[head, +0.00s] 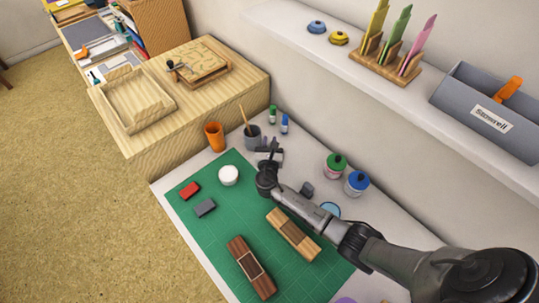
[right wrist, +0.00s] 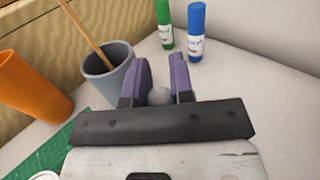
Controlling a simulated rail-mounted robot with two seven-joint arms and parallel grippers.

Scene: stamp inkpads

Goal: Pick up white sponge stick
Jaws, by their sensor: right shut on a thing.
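My right gripper (head: 268,147) is over the back edge of the green mat, beside the grey cup. In the right wrist view its two purple fingers (right wrist: 162,82) are closed around a small pale grey, rounded end, which I take to be the white sponge stick (right wrist: 158,96). The rest of the stick is hidden by the fingers and the gripper body. In the head view the stick cannot be made out clearly. My left gripper is not in view.
The grey cup (right wrist: 106,75) with a wooden stick and the orange cup (head: 214,136) stand close by. Green and blue bottles (right wrist: 196,30) are behind. The green mat (head: 208,235) holds a white round piece (head: 228,175), red and grey blocks, and two wooden pieces.

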